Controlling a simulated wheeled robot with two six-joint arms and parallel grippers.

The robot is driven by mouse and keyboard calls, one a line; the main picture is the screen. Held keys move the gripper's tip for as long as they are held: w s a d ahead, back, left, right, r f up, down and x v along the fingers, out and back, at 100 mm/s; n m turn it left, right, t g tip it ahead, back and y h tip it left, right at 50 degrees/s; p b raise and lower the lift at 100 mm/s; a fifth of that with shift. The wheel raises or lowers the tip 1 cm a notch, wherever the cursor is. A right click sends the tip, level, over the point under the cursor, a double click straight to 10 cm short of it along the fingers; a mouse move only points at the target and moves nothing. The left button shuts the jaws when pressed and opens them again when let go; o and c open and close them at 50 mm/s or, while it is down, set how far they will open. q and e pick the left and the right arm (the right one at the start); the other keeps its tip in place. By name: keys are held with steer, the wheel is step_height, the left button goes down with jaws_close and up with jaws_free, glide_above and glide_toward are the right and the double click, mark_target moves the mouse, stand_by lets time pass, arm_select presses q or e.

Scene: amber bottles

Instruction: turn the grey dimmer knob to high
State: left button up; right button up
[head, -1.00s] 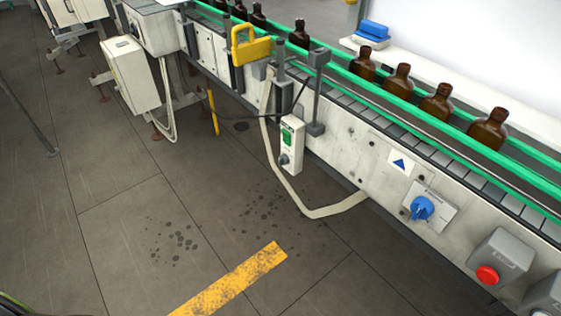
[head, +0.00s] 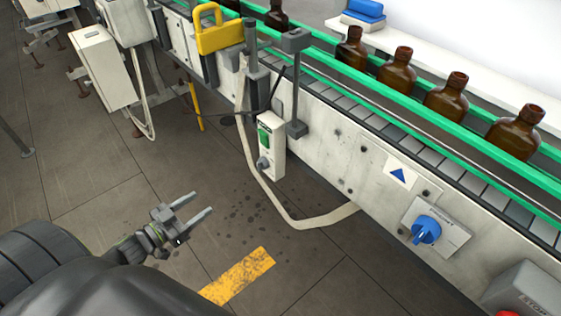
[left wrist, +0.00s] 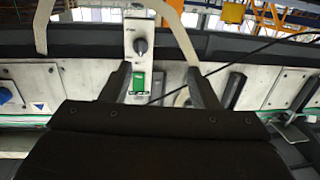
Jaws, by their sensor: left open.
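The grey dimmer knob (head: 263,163) sits on the lower part of a white control box (head: 271,150) with a green switch (head: 264,135), beside the conveyor's side panel. In the left wrist view the picture is upside down, and the grey knob (left wrist: 141,46) and green switch (left wrist: 138,83) show between and beyond my fingers. My left gripper (head: 194,207) is open and empty, in front of and below the box, apart from it. It also shows in the left wrist view (left wrist: 160,85). My right gripper is not in view.
A blue rotary knob (head: 425,230) sits on the conveyor panel at right, near a grey box (head: 525,290) with a red button. A pale cable (head: 290,218) loops below the control box. Brown bottles (head: 447,98) stand on the conveyor. A yellow handle (head: 220,36) stands above.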

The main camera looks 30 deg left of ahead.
mark_target(262, 164)
arm_select(q)
steer(key=w+d+r+h, duration=0.1)
steer(key=w+d, duration=0.3)
steer(key=w, duration=0.4)
steer(key=w+d+r+m+h+p, duration=0.1)
steer(key=w+d+r, duration=0.1)
steer(key=w+d, duration=0.3)
steer(key=w, duration=0.4)
steer(key=shift+d, duration=0.15)
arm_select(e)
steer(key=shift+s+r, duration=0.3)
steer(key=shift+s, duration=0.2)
arm_select(q)
steer(key=shift+w, duration=0.1)
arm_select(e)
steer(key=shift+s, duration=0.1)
arm_select(q)
steer(key=c, duration=1)
